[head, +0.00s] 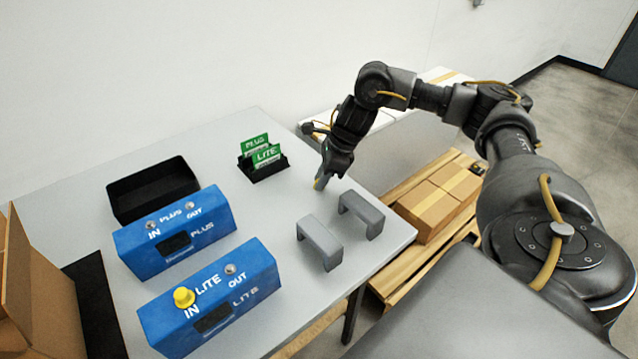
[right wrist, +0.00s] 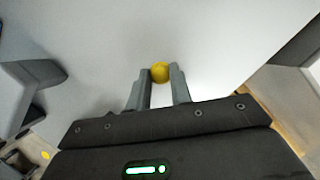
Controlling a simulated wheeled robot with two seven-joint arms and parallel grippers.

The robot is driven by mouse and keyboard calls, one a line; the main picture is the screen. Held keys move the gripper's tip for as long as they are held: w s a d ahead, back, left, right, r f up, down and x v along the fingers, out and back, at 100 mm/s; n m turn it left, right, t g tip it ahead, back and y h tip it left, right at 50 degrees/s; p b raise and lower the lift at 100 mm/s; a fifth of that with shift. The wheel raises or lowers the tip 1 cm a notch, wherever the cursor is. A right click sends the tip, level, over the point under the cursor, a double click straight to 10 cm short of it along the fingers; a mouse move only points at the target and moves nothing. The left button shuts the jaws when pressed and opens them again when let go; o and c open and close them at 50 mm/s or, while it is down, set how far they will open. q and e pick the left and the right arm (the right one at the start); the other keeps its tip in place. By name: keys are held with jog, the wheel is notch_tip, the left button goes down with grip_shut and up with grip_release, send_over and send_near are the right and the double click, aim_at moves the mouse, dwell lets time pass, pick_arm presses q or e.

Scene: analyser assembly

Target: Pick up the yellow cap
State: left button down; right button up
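One yellow cap (right wrist: 160,72) sits between the fingertips of my right gripper (right wrist: 161,76) in the right wrist view, with no clear gap on either side. In the head view my right gripper (head: 322,181) points down at the far right part of the table, and only a small bit of yellow shows at its tips. I cannot tell whether that cap touches the table. Another yellow cap (head: 184,297) sits on the IN port of the blue LITE box (head: 212,308). My left gripper is not in view.
The blue PLUS box (head: 176,242) stands behind the LITE box. A black tray (head: 127,213), a holder with green PLUS and LITE cards (head: 263,155), and two grey brackets (head: 319,240) (head: 361,214) are on the grey table (head: 90,205). Cardboard boxes (head: 437,203) lie beyond its right edge.

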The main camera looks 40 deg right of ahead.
grip_shut()
jog(key=shift+r, duration=0.1)
